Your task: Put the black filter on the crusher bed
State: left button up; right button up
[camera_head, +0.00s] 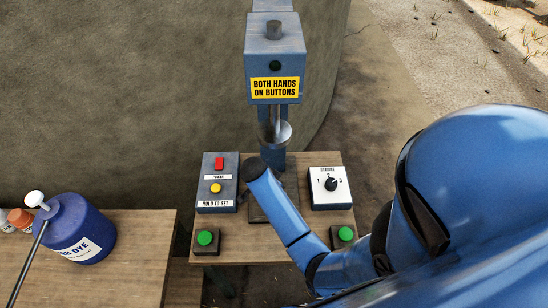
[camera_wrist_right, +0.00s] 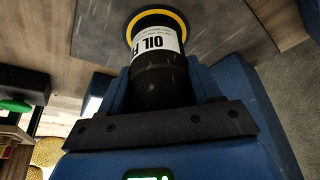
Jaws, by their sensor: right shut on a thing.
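In the right wrist view my right gripper (camera_wrist_right: 163,84) is shut around the black filter (camera_wrist_right: 152,70). The filter has a white label and a yellow ring at its far end. That end faces the grey metal plate of the crusher bed (camera_wrist_right: 222,32); I cannot tell whether it touches. In the head view my right arm reaches across the crusher bed (camera_head: 258,213), and the arm hides the filter and jaws. The crusher (camera_head: 274,58) is a blue press with a round ram plate (camera_head: 283,134) above the bed. My left gripper is out of view.
A power box (camera_head: 216,182) stands left of the bed and a stroke dial box (camera_head: 329,187) right of it. Green buttons (camera_head: 205,238) (camera_head: 345,234) sit at the table's front corners. A blue dye jug (camera_head: 77,228) stands on the left table. A wall rises behind.

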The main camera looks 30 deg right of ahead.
jog(key=shift+f, duration=0.3)
jog(key=o, duration=1.3)
jog(key=shift+o, duration=0.2)
jog(key=shift+r, duration=0.1)
jog(key=w+b+v, duration=0.1)
jog(key=v, duration=1)
jog(key=s+a+f+n+t+y, duration=0.3)
jog(key=s+f+n+t, duration=0.2)
jog(key=s+n+t, duration=0.35)
jog(key=s+a+r+n+t+y, duration=0.1)
jog(key=s+r+n+t, duration=0.5)
jog(key=s+r, duration=0.5)
notch_tip(320, 180, up, 3)
jog(key=shift+s+f+n+t, duration=0.1)
jog(key=shift+s+n+t, duration=0.2)
jog(key=shift+t, duration=0.85)
